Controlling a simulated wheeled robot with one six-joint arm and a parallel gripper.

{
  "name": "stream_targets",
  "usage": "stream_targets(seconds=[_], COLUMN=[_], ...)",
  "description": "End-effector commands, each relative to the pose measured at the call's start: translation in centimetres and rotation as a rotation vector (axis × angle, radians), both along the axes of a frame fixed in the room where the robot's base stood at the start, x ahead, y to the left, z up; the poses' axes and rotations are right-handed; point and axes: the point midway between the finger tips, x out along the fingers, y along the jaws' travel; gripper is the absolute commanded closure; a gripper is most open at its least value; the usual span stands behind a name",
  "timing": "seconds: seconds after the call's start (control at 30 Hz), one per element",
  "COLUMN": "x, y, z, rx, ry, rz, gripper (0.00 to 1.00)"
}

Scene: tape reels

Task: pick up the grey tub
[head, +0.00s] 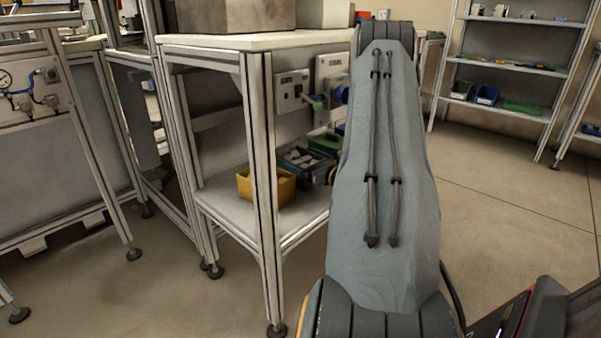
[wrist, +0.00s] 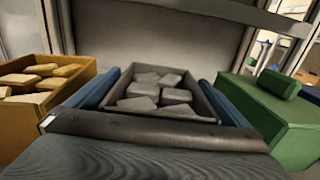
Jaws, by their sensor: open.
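The grey tub (wrist: 206,102) holds several grey blocks and sits in the middle of the wrist view. My gripper (wrist: 165,84) is open, with one blue finger on the left side of the tub and one on the right. I cannot tell whether either finger touches the tub. The tub's near lower part is hidden behind the dark gripper body.
A yellow tub (wrist: 52,97) with several yellow pieces stands left of the grey tub. The workbench frame post (head: 262,190) stands at the shelf's front corner. Open floor (head: 510,220) lies to the right.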

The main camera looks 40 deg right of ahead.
Motion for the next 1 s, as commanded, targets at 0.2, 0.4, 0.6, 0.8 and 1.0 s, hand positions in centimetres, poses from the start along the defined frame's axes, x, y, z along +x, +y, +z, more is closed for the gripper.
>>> stream_targets(seconds=[0.2,0.4,0.6,0.8,1.0], x=[-0.1,-0.1,-0.1,-0.1,-0.1], y=[0.0,-0.1,-0.1,-0.1,-0.1], z=[0.1,0.1,0.1,0.8,3.0], rx=[0.000,-0.001,-0.001,-0.002,-0.004], ry=[0.000,0.000,-0.001,-0.002,-0.003], rz=[0.000,0.000,-0.001,-0.001,0.000], gripper=[0.10,0.44,0.46,0.46,0.46])
